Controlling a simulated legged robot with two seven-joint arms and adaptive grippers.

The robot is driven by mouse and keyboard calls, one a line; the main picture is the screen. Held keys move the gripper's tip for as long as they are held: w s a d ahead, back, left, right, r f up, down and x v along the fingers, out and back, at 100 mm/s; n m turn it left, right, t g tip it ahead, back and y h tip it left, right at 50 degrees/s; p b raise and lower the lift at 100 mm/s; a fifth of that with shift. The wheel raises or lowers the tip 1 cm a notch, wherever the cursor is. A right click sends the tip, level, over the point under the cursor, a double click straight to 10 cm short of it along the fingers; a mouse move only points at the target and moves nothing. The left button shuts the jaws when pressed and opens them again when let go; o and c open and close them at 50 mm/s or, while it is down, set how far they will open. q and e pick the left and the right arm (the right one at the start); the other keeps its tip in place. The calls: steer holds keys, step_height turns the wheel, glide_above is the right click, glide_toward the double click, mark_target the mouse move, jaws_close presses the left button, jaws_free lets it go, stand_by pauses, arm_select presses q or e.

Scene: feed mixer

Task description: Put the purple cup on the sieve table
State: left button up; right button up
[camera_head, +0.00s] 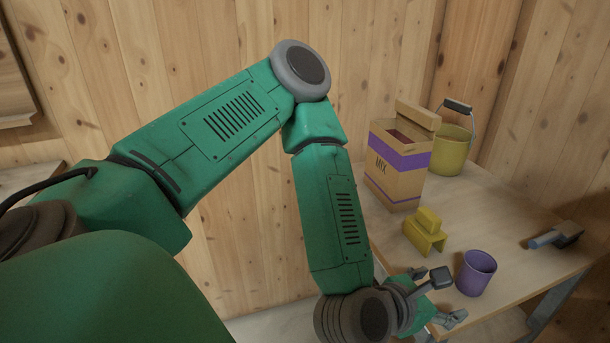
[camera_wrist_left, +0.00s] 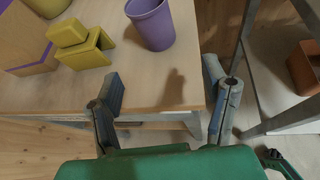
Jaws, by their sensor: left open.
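The purple cup (camera_head: 475,273) stands upright near the front edge of a wooden table (camera_head: 500,215). It also shows at the top of the left wrist view (camera_wrist_left: 152,24). My left gripper (camera_head: 447,298) is open and empty beside the cup, on its left in the head view, with its fingers pointing towards it. In the left wrist view the cup is beyond the spread fingertips (camera_wrist_left: 163,88), apart from them. I cannot identify the sieve table in either view. My right gripper is not seen.
A MIX box (camera_head: 398,165), a yellow-green bucket (camera_head: 453,150), a yellow scoop-like block (camera_head: 425,233) and a blue-handled tool (camera_head: 555,236) stand or lie on the same table. A metal frame with a brown container (camera_wrist_left: 304,68) is at right in the wrist view.

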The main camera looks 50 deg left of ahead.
arm_select(q)
steer(key=s+a+f+m+g+h, duration=0.15)
steer(key=s+f+m+g, duration=0.55)
steer(key=s+f+m, duration=0.95)
steer(key=s+a+f+m+g+y, duration=0.1)
steer(key=s+a+m+g+y, duration=0.1)
steer(key=a+m, duration=0.3)
steer(key=s+a+f+m+g+y, duration=0.1)
steer(key=s+a+m, duration=0.4)
steer(key=m, duration=0.7)
steer(key=shift+s+f+g+y, duration=0.15)
steer(key=shift+f+g+y, duration=0.2)
steer(key=shift+f+g, duration=0.6)
